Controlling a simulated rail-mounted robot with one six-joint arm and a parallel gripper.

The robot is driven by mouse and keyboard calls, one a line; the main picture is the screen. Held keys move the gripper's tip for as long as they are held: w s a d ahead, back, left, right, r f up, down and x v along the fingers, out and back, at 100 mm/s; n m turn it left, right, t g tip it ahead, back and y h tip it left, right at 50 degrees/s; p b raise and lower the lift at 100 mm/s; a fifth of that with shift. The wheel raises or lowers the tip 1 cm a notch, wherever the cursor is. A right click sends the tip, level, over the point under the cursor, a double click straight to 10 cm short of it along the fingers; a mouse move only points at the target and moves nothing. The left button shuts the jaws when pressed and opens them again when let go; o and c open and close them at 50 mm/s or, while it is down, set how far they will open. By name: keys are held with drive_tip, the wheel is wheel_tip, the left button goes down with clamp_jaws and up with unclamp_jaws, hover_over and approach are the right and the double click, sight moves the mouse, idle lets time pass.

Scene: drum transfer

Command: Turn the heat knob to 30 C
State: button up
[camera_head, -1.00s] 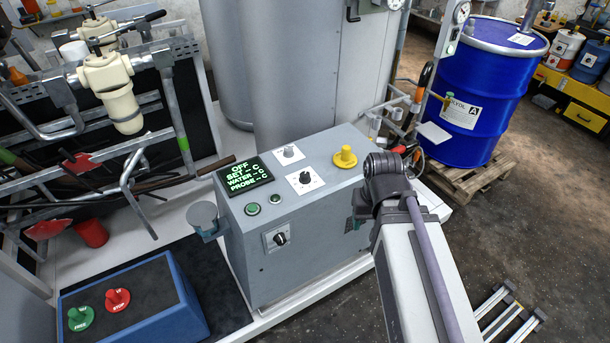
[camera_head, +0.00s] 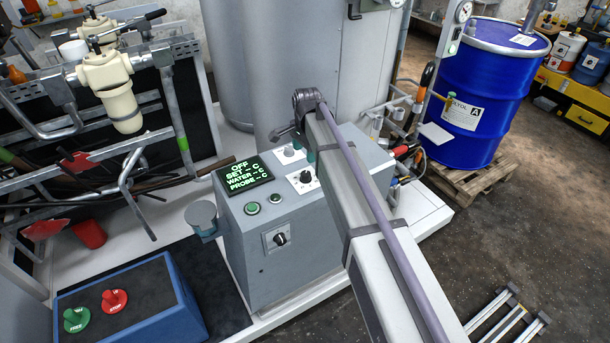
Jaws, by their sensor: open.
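The grey heater cabinet (camera_head: 265,270) stands in the middle, with a display (camera_head: 243,175) reading OFF and dashes for SET, WATER and PROBE. A black knob on a white dial (camera_head: 306,180) on its top looks like the heat knob; its markings are too small to read. Another black knob (camera_head: 280,239) is on the front face. My gripper (camera_head: 288,134) shows only in part above the cabinet top, beyond the black dial knob. It is open and apart from that knob; my forearm hides much of it.
A small grey knob (camera_head: 289,152) and two green buttons (camera_head: 252,208) are also on the cabinet. A blue box (camera_head: 130,300) with green and red knobs stands front left. A blue drum (camera_head: 480,95) stands on a pallet at right. Pipework fills the left.

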sight(305, 174)
wheel_tip(305, 174, down, 11)
drive_tip(key=b, duration=1)
drive_tip(key=shift+w+b, duration=0.15)
drive_tip(key=shift+b, duration=0.25)
drive_tip(key=shift+r, duration=0.15)
drive_tip(key=c, duration=0.9)
